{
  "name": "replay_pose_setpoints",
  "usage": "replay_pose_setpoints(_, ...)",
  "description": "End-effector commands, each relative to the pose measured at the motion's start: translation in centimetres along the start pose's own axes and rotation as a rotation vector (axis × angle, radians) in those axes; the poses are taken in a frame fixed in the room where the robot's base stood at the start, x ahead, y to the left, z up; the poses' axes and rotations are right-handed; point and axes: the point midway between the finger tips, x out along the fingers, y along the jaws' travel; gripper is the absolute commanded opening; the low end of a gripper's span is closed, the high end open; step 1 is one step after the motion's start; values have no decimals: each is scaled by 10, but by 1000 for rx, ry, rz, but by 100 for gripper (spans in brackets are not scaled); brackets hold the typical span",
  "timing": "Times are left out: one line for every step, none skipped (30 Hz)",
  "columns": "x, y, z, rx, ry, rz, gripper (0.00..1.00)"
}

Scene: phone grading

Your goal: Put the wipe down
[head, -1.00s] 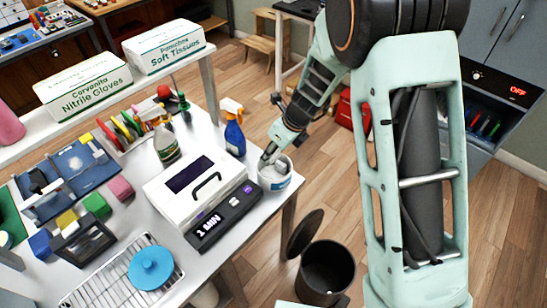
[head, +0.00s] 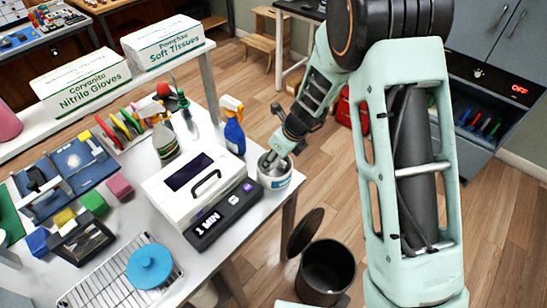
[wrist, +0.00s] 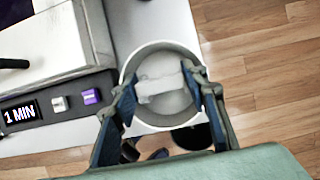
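The wipe (wrist: 160,84) is a pale, crumpled sheet in the wrist view, seen within the round mouth of a white tub (wrist: 150,121). I cannot tell whether it rests inside or sits at the opening. My gripper (wrist: 160,76) has its two dark fingers spread wide, one on each side of the wipe, with the tips over the tub's mouth. In the head view my gripper (head: 272,163) points down into the tub (head: 275,181), which has a blue-marked label and stands at the table's right corner. The wipe is hard to make out there.
A white box-shaped device (head: 193,184) with a black handle and a lit timer panel stands left of the tub. A blue spray bottle (head: 234,134) stands behind the tub. An open black bin (head: 328,270) is on the floor below.

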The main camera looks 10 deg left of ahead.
Motion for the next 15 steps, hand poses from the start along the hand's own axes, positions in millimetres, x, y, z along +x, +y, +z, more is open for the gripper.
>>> replay_pose_setpoints(0,0,0,0,0,0,45)
replay_pose_setpoints(0,0,0,0,0,0,48)
replay_pose_setpoints(0,0,0,0,0,0,53)
replay_pose_setpoints(0,0,0,0,0,0,56)
replay_pose_setpoints(0,0,0,0,0,0,58)
replay_pose_setpoints(0,0,0,0,0,0,58)
replay_pose_setpoints(0,0,0,0,0,0,58)
replay_pose_setpoints(0,0,0,0,0,0,58)
replay_pose_setpoints(0,0,0,0,0,0,58)
replay_pose_setpoints(0,0,0,0,0,0,58)
replay_pose_setpoints(0,0,0,0,0,0,58)
replay_pose_setpoints(-1,0,0,0,0,0,58)
replay_pose_setpoints(-1,0,1,0,0,0,58)
replay_pose_setpoints(-2,0,1,0,0,0,58)
replay_pose_setpoints(-4,0,2,0,0,0,58)
